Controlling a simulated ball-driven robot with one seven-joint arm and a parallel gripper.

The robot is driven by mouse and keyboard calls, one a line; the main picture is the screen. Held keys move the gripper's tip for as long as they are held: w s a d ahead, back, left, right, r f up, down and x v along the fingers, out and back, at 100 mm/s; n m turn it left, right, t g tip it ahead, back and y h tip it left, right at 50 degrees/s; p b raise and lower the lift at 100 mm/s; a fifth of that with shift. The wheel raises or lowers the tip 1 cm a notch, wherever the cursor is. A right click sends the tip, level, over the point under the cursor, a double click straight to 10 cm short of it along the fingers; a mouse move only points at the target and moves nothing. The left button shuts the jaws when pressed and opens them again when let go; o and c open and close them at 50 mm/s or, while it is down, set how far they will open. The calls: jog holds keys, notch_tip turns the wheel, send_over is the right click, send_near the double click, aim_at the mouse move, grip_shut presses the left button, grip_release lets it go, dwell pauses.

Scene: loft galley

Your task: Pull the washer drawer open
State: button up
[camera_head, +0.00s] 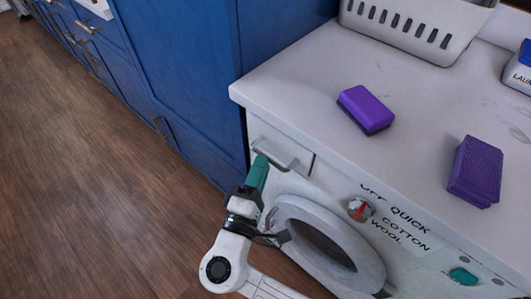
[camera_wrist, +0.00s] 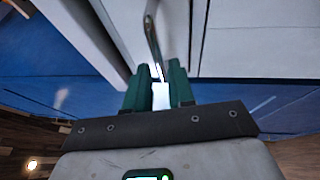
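The washer drawer (camera_head: 298,156) is a pale panel at the top left of the washer front, and it looks shut. Its grey bar handle (camera_head: 279,159) also shows in the wrist view (camera_wrist: 152,42). My gripper (camera_head: 261,162), with teal fingers, is at the left end of the handle. In the wrist view my gripper (camera_wrist: 160,82) has its fingers a narrow gap apart, and the handle's near end reaches between their tips. I cannot tell whether they press on it. The fingers partly hide that end of the handle.
The round washer door (camera_head: 325,245) and dial (camera_head: 359,209) are below and right of the drawer. Blue cabinets (camera_head: 180,70) stand close on the left. Purple sponges (camera_head: 366,109) and a white basket (camera_head: 415,28) rest on the countertop (camera_head: 300,80). Wooden floor (camera_head: 80,190) is clear at left.

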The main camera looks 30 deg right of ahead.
jog(key=shift+x, duration=1.85)
jog(key=shift+c, duration=0.3)
grip_shut()
